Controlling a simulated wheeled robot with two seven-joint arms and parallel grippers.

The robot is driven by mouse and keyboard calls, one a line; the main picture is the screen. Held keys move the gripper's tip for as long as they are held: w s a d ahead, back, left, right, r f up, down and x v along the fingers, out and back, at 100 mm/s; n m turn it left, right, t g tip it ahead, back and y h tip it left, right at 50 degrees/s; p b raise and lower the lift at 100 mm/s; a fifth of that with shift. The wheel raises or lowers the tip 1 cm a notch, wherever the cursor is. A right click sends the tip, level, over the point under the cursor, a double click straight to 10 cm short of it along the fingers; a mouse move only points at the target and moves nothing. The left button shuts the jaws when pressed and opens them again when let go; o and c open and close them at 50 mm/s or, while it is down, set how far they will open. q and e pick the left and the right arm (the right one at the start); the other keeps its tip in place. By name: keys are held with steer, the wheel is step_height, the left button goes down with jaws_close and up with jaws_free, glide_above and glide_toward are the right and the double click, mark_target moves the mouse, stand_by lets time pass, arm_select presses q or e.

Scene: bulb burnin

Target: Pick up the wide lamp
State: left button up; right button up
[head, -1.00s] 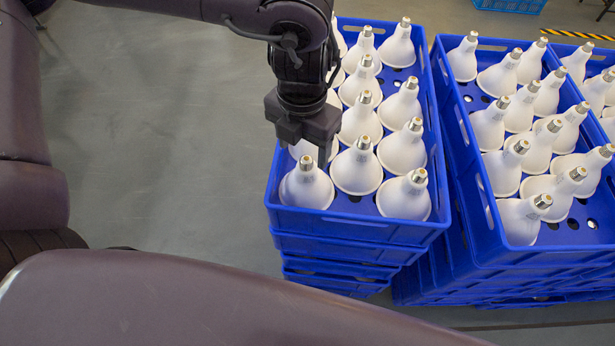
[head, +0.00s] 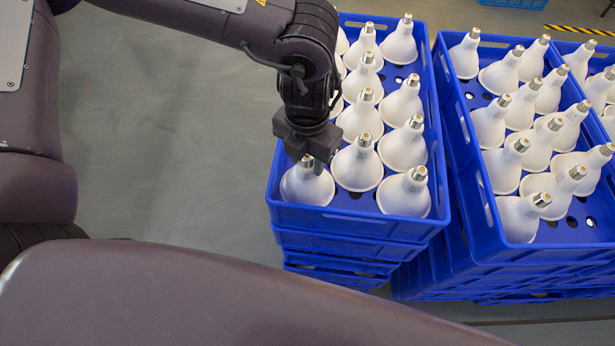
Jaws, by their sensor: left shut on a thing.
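Wide white lamps with metal screw caps stand cap-up in rows in the near blue crate (head: 350,221). My left gripper (head: 308,161) comes down over the front-left lamp (head: 306,187) and is shut on it at its cap end. The lamp's wide body shows below the fingers and still sits in the crate's front-left corner. The fingertips are small and partly hidden. Another wide lamp (head: 357,170) stands close on its right. A further lamp (head: 404,196) stands in the front-right corner. My right gripper is not in view.
A second blue crate (head: 492,215) of similar white lamps stands close on the right, with another crate beyond it at the right edge. The near crate sits on a stack of blue crates. Grey floor (head: 170,140) on the left is clear.

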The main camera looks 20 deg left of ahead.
arm_select(q)
jaws_close()
steer(key=shift+r, duration=0.1)
